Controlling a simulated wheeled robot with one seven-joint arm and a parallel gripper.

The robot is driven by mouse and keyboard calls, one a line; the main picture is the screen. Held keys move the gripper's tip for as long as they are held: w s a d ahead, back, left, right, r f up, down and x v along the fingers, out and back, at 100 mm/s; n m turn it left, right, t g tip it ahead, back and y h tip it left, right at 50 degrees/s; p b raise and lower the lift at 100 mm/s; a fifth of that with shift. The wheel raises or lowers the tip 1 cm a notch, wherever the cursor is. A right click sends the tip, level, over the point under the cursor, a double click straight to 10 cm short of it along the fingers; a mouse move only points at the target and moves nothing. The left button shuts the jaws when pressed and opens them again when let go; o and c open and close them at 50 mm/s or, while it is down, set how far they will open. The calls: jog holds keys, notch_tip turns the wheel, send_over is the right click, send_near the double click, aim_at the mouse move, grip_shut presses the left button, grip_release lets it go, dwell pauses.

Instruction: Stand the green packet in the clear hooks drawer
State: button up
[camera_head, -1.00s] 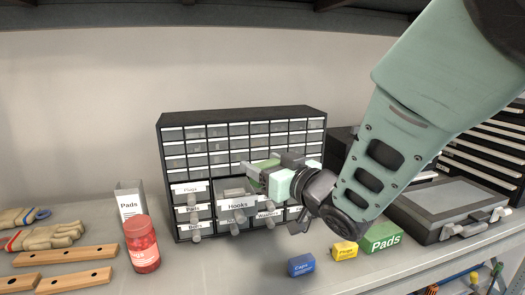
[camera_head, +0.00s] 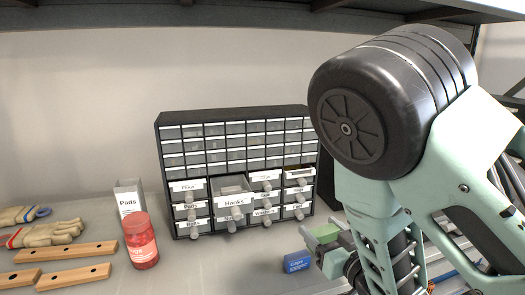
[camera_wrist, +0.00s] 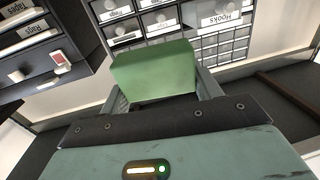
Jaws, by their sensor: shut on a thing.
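My gripper (camera_wrist: 158,95) is shut on the green packet (camera_wrist: 155,70), which sits between its two fingers in the wrist view. In the head view the packet (camera_head: 325,233) shows small at the gripper's tip, right of the drawer cabinet and above the bench, apart from the drawers. The clear hooks drawer (camera_head: 234,201) is pulled out from the cabinet's lower middle, labelled "Hooks". Its label (camera_wrist: 221,18) also shows at the top right of the wrist view. The drawer's inside is too small to make out.
The dark drawer cabinet (camera_head: 240,115) stands at the back with several labelled drawers. A blue box (camera_head: 297,261) lies close to my gripper. A red jar (camera_head: 140,241), a Pads bin (camera_head: 128,196), wooden bars (camera_head: 65,252) and gloves (camera_head: 45,236) are at left. Bench in front of the cabinet is clear.

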jog(key=s+d+f+m+h, duration=0.2)
jog(key=s+d+f+h, duration=0.1)
jog(key=d+f, duration=0.6)
jog(key=s+d+f+m+t+h, duration=0.1)
jog(key=d+f+h, duration=0.3)
jog(key=d+f, duration=0.6)
notch_tip(320, 180, down, 3)
jog(key=shift+s+r+m, duration=0.1)
jog(key=shift+s+m, duration=0.6)
jog(key=shift+s, duration=0.2)
